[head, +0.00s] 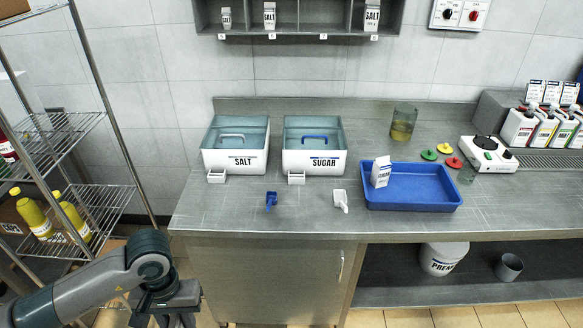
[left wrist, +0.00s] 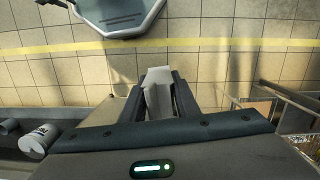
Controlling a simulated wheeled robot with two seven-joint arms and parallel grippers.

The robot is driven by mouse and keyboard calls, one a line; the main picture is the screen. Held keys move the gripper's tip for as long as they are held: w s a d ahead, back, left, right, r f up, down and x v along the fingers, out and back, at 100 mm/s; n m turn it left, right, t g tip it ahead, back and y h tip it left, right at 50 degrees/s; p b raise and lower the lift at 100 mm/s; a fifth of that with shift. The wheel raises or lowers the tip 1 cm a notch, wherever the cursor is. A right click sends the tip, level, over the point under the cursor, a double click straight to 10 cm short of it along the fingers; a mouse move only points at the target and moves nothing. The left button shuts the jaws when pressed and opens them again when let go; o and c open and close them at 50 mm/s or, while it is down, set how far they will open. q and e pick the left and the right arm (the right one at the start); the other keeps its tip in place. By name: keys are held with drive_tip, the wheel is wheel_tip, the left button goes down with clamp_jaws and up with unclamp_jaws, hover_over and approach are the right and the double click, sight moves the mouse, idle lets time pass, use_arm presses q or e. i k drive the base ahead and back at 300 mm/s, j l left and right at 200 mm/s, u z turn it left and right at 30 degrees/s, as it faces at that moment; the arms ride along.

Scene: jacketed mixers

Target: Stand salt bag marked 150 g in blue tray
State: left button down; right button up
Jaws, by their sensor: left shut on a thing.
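A white packet (left wrist: 160,95) is between the fingers of my left gripper (left wrist: 160,88) in the left wrist view; no label can be read on it. In the head view my left arm comes in at the lower left, low in front of the counter, and its fingertips and packet are hidden or out of frame. The blue tray (head: 412,205) lies on the right half of the counter. A white salt bag (head: 381,173) stands upright in the tray's left part; its weight mark is too small to read. My right gripper is not in view.
Salt bags (head: 270,16) stand in the wall shelf's compartments. The SALT bin (head: 236,158) and SUGAR bin (head: 314,160) stand left of the tray, with a blue scoop (head: 271,201) and a white scoop (head: 341,201) in front. A wire rack (head: 97,205) is at left. The tray's right part is empty.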

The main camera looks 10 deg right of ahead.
sight(401, 185)
drive_tip(key=l, duration=1.8)
drive_tip(key=i+l, duration=0.1)
drive_tip(key=l, duration=1.15)
drive_tip(key=i+l, duration=0.15)
drive_tip(key=l, duration=0.45)
